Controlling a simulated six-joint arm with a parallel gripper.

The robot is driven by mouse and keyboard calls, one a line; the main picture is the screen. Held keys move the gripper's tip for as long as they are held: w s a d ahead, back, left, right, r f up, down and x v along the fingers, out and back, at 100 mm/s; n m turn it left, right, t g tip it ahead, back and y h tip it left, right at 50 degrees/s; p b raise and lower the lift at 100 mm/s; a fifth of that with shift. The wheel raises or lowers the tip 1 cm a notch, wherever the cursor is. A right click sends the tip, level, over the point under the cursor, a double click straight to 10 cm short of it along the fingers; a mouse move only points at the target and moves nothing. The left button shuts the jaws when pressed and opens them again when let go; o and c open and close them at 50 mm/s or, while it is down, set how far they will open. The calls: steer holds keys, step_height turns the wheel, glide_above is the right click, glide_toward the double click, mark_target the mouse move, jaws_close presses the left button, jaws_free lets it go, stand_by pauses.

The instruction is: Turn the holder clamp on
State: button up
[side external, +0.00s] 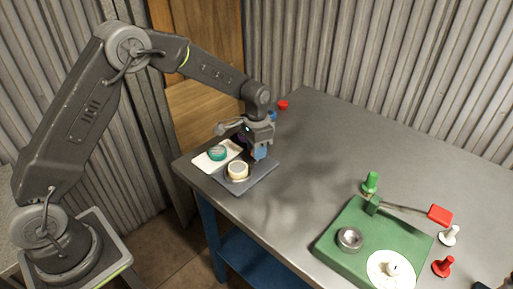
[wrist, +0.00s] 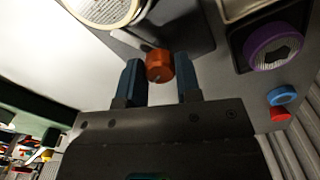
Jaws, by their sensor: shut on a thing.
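The holder clamp appears to be the small orange knob (wrist: 159,66) on a dark grey plate in the wrist view. My gripper (wrist: 160,72) has its two blue fingers on either side of the knob and is shut on it. In the side view my gripper (side external: 258,154) is low over the dark holder plate (side external: 262,173), at the table's far left corner. A round cream-rimmed part (side external: 237,170) sits on that plate, and its mesh face (wrist: 101,8) shows in the wrist view. The knob is hidden behind the gripper in the side view.
A purple ring (wrist: 273,47), a blue cap (wrist: 283,95) and a red cap (wrist: 279,114) are nearby. A green fixture (side external: 335,246) with a red-handled lever (side external: 439,214) stands right; the middle table is clear.

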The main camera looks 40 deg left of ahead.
steer(key=shift+m, duration=2.1)
steer(key=shift+d, duration=0.1)
steer(key=o, duration=0.9)
step_height(320, 180, up, 14)
steer(key=shift+f, duration=0.1)
steer(key=shift+s, duration=0.1)
